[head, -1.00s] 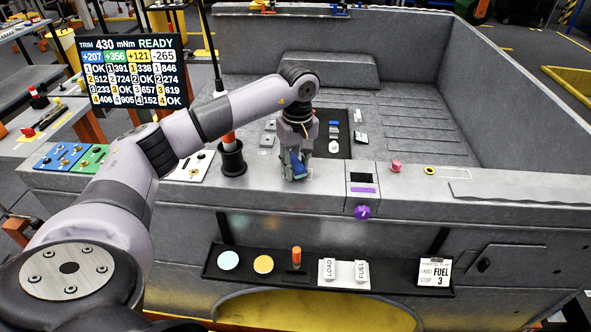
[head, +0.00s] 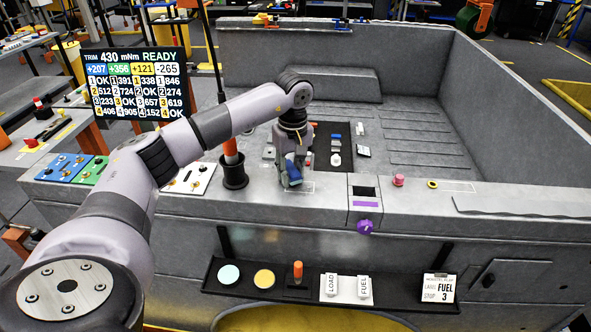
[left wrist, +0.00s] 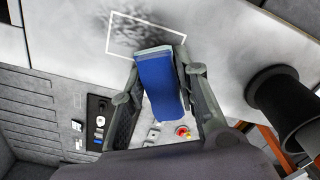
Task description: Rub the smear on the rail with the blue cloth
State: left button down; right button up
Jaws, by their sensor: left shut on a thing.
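My left gripper (head: 291,184) is shut on the blue cloth (head: 292,172), low over the top of the grey rail (head: 325,202). In the left wrist view the blue cloth (left wrist: 158,85) hangs folded between the fingers. The smear (left wrist: 148,36) is a dark grey, streaky patch inside a white outline on the rail. The cloth's upper end overlaps the outline's lower edge, beside the smear. I cannot tell whether the cloth touches the rail. In the head view part of the outline shows right of the gripper; the smear is not clear there. My right gripper is not in view.
A black holder (head: 233,176) with an orange-sleeved pole stands on the rail just left of the gripper. A small box with a purple stripe (head: 366,204) and a red button (head: 398,180) are to the right. A black tray (head: 330,138) with small parts lies behind.

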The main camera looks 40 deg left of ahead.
aim_at(289, 200)
pick_arm(q)
jog(key=shift+s+d+f, duration=0.1)
jog(key=shift+s+d, duration=0.5)
jog(key=shift+s, duration=0.4)
jog(key=shift+s+d, duration=0.65)
jog(key=shift+s, duration=0.3)
jog(key=shift+s+d+f, duration=0.1)
jog(key=shift+s+d, duration=0.5)
jog(key=shift+s, duration=0.4)
jog(key=shift+w+r+p, duration=0.1)
jog(key=shift+r+p, duration=1.65)
jog(key=shift+r, duration=1.45)
jog(key=shift+r, duration=0.1)
notch_tip(289, 200, up, 3)
jog(key=shift+f+p, duration=0.1)
jog(key=shift+p, duration=0.75)
